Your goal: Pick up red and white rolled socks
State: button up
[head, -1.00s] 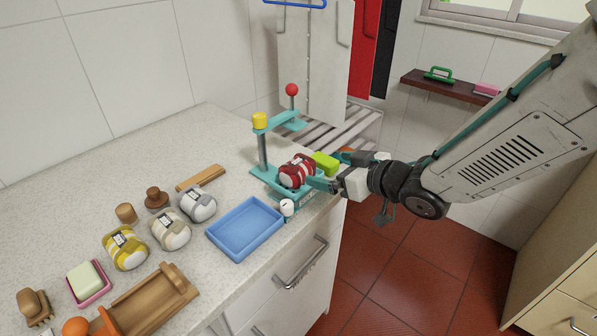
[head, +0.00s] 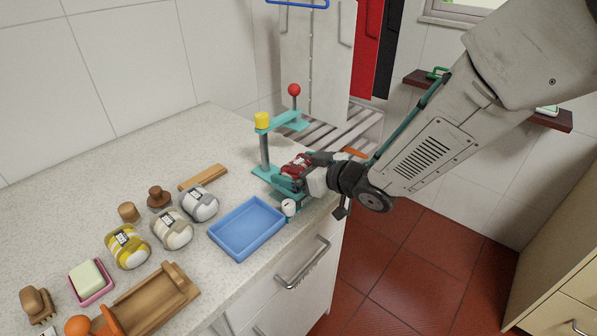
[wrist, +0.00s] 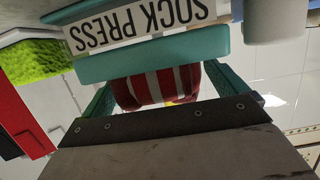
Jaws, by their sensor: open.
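The red and white rolled socks (head: 297,163) sit on the base of a teal sock press (head: 263,152) at the counter's right end. My gripper (head: 296,181) is at the socks, coming from the right, and its body hides part of them in the head view. In the wrist view the striped socks (wrist: 157,86) lie between my two teal fingers (wrist: 158,95), one on each side. The fingers are open. Whether either finger touches the socks cannot be told. A label reading "SOCK PRESS" shows beyond them.
A blue tray (head: 247,228) lies left of the press, with a small white knob-like item (head: 289,207) beside it. Grey (head: 200,204), beige (head: 172,229) and yellow (head: 127,247) rolled socks stand further left. A green block (wrist: 35,60) is close by in the wrist view.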

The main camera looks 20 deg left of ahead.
jog(key=c, duration=1.1)
jog(key=shift+r, duration=0.15)
